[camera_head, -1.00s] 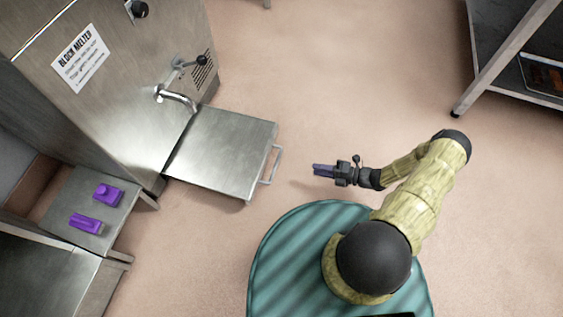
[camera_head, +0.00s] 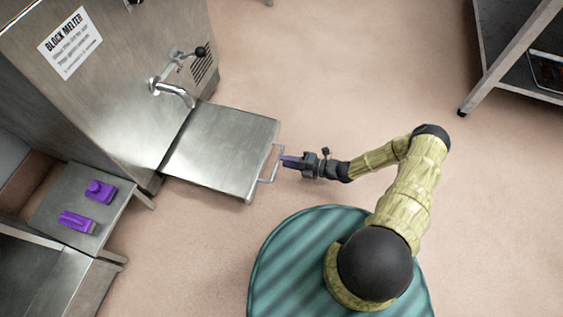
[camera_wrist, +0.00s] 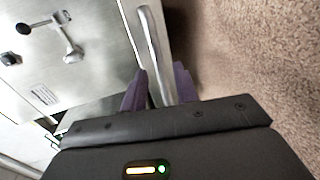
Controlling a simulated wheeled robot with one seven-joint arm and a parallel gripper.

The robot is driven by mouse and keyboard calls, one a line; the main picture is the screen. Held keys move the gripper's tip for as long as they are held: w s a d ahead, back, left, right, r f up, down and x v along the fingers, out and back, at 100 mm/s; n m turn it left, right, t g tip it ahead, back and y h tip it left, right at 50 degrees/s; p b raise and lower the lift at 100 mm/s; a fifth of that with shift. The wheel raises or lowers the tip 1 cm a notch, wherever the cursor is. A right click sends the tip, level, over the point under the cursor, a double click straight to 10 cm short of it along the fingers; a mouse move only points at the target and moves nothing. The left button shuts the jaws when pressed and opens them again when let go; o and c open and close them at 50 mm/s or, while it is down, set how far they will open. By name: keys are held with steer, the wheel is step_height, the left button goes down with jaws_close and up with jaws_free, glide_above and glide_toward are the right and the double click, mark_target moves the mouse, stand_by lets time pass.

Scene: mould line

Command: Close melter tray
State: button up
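The melter tray (camera_head: 222,150) is a flat steel drawer that sticks out from the block melter (camera_head: 120,90), below its tap. Its bar handle (camera_head: 272,163) is on the tray's right end, and my gripper (camera_head: 288,161) is right at it in the head view. In the wrist view, the handle (camera_wrist: 150,38) runs between the two purple fingers of my gripper (camera_wrist: 160,88). The fingers are apart, one on each side of the bar. I cannot tell whether either finger touches it.
A steel side table (camera_head: 118,208) at the left holds two purple pieces (camera_head: 100,191). A steel rack (camera_head: 490,85) stands at the upper right. The tap (camera_head: 173,92) hangs over the tray's inner end. The floor (camera_head: 330,60) around the tray and my arm is clear.

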mark_target(278, 159)
steer(key=shift+b+x, duration=0.65)
steer(key=shift+x, duration=1.45)
